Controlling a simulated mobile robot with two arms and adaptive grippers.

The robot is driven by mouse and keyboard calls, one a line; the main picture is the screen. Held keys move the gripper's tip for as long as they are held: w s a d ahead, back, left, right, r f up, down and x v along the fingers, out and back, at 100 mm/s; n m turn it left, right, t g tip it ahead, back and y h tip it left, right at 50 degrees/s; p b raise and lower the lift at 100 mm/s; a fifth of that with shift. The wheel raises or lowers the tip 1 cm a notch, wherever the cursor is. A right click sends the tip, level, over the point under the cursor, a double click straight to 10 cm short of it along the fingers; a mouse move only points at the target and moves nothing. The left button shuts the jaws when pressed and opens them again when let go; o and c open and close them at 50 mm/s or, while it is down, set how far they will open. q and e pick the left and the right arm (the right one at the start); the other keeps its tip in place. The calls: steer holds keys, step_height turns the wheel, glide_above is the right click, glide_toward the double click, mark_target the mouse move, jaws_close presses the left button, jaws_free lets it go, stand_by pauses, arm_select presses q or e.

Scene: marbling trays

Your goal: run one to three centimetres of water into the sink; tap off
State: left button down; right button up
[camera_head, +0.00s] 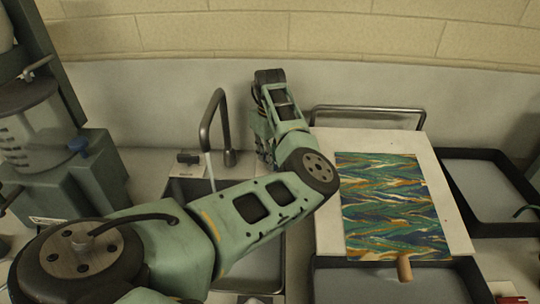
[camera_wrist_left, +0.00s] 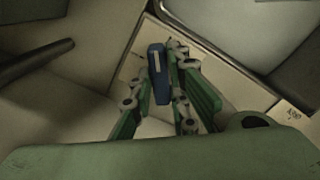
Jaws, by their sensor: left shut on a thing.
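The dark tap (camera_head: 224,110) stands at the back of the sink, its spout hooked to the left. A thin pale streak (camera_head: 210,168), like running water, hangs below the spout. The sink (camera_head: 262,268) is mostly covered by my left arm; its water level cannot be told. My left gripper (camera_head: 265,150) points down just right of the tap, its fingertips partly hidden by my own wrist. In the left wrist view, its fingers (camera_wrist_left: 160,105) are on both sides of a dark blue bar (camera_wrist_left: 158,72) and shut on it. My right gripper does not show.
A pale board (camera_head: 325,200) with a marbled sheet (camera_head: 392,205) lies right of the sink over a dark tray (camera_head: 400,288). Another dark tray (camera_head: 490,180) is further right. A small dark block (camera_head: 188,157) sits left of the tap. Grey-green equipment (camera_head: 60,180) stands at left.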

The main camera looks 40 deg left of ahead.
arm_select(q)
steer(key=shift+r+n+p, duration=0.2)
steer(key=shift+n+p, duration=0.6)
steer(key=shift+p, duration=0.05)
steer(key=shift+a+n+p, duration=0.1)
steer(key=shift+n+p, duration=0.9)
steer(key=shift+n, duration=0.2)
steer(key=n+p, duration=0.1)
steer(key=n, duration=0.2)
steer(key=shift+p, duration=0.4)
steer(key=n, duration=0.3)
steer(key=shift+f+p, duration=0.1)
steer(key=shift+p, duration=0.3)
steer(key=shift+n, duration=0.3)
